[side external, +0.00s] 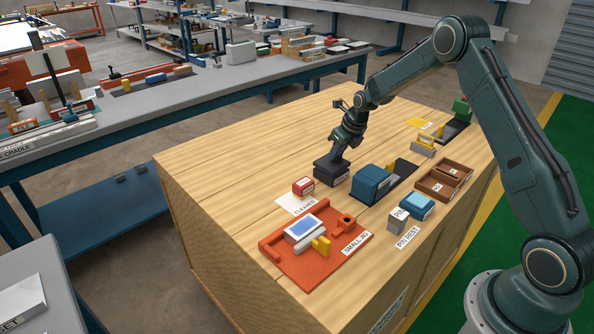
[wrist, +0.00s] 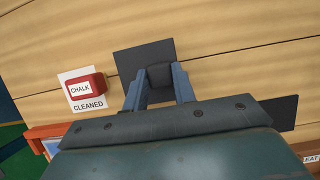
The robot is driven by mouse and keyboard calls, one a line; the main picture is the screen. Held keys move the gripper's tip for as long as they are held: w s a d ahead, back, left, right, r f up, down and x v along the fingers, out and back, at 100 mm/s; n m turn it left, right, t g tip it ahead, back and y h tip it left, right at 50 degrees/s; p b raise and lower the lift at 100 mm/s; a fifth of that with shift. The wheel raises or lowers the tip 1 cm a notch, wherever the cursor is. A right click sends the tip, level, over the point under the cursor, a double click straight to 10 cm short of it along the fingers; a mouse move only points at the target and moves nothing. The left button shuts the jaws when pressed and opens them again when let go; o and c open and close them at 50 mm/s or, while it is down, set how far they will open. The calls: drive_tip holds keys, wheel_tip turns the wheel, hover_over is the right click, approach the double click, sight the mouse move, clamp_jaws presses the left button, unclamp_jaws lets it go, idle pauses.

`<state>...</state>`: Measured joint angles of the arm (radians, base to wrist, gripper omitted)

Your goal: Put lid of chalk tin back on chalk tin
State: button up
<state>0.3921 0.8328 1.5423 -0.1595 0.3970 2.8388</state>
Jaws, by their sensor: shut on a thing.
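The red chalk tin (side external: 303,186), labelled CHALK, sits on the white CLEANED card; it also shows in the wrist view (wrist: 86,88), left of my gripper. I cannot tell whether its lid is on, and I see no separate piece clearly marked as its lid. My gripper (side external: 338,156) points down just behind and right of the tin. In the wrist view my gripper (wrist: 160,88) is shut on a dark grey block (wrist: 159,75). Around that block shows a dark square (wrist: 130,62), seen in the side view as a low dark box (side external: 328,171) with a white label.
The CLEANED card (side external: 291,205) lies beside the orange jig (side external: 296,262). A blue box (side external: 371,183) stands right of my gripper, with a brown divided tray (side external: 436,190) and a smaller blue box (side external: 417,207) beyond. The wooden top is clear at the back left.

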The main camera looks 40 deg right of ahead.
drive_tip(key=shift+f, duration=0.55)
idle(0.7)
drive_tip(key=o, duration=1.1)
drive_tip(key=shift+c, duration=0.2)
drive_tip(key=v, duration=1.4)
